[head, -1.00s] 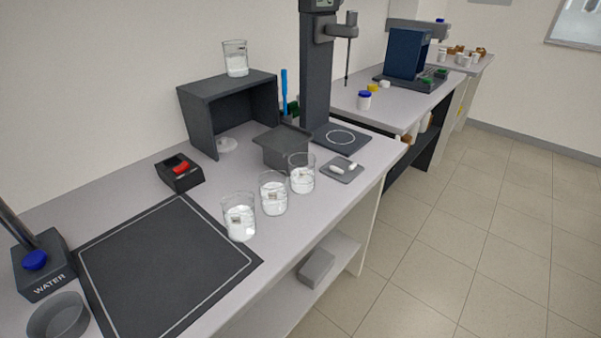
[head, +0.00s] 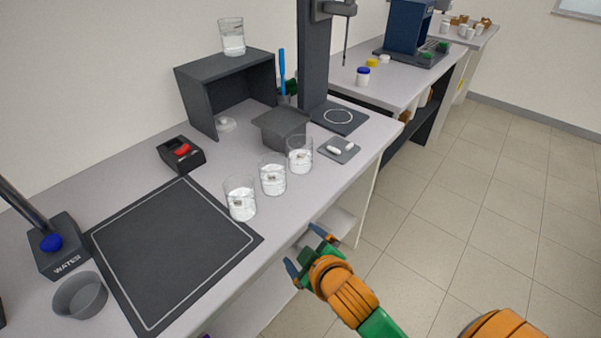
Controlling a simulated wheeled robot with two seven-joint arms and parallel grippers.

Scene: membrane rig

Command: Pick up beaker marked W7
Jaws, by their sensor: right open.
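Three clear glass beakers with white contents stand in a row near the front edge of the bench: a left beaker (head: 241,204), a middle beaker (head: 273,180) and a right beaker (head: 300,160). A fourth beaker (head: 232,42) stands on top of the dark open-fronted box. Small labels show on the beakers in the row, but I cannot read which is W7. My right gripper (head: 306,249) is open and empty, in front of the bench edge, below and to the right of the left beaker. My left gripper is not in view.
A dark mat (head: 172,245) lies left of the beakers. A grey lidded tub (head: 280,128) stands behind the right beaker, and a small tray (head: 339,150) with white pieces lies to its right. A stand with a dark column (head: 313,55) rises behind. The floor (head: 480,220) at right is clear.

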